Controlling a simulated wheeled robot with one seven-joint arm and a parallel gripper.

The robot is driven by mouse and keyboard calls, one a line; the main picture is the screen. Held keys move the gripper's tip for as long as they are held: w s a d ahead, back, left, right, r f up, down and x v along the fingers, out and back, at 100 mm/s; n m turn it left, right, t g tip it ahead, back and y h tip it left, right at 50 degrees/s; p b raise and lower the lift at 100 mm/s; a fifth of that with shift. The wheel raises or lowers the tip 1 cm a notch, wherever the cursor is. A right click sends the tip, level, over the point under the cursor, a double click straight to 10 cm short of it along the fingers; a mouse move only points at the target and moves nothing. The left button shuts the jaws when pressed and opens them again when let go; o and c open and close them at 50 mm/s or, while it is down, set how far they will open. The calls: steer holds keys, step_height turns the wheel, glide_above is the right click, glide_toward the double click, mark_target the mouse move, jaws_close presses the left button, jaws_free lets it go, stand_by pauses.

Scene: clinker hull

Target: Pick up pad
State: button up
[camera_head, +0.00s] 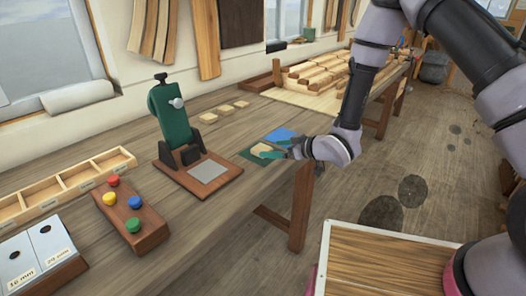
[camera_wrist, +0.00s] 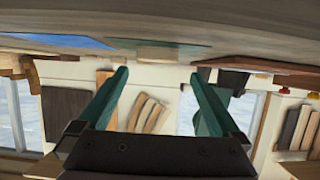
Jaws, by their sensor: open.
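A small pale tan block, which looks like the pad (camera_head: 262,149), lies on a dark green square (camera_head: 250,157) near the bench's front edge. My gripper (camera_head: 277,148) is at the pad's right side, with teal fingers pointing at it. In the wrist view, which looks upside down, the pad (camera_wrist: 171,53) shows between and beyond the open fingertips (camera_wrist: 160,73), with the green square (camera_wrist: 125,43) around it. Nothing is between the fingers. I cannot tell whether a finger touches the pad.
A blue square (camera_head: 282,134) lies beside the green one. Several similar pale pieces (camera_head: 225,109) lie farther back. A green clamp-like stand (camera_head: 172,115) on a wooden base is to the left. A board of wooden blocks (camera_head: 320,70) is behind. A wooden tray (camera_head: 385,262) is at the lower right.

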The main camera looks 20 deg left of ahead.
mark_target(262, 148)
steer(key=x, duration=0.5)
steer(key=shift+w+f, duration=0.25)
steer(key=shift+w, duration=0.1)
steer(key=c, duration=1.3)
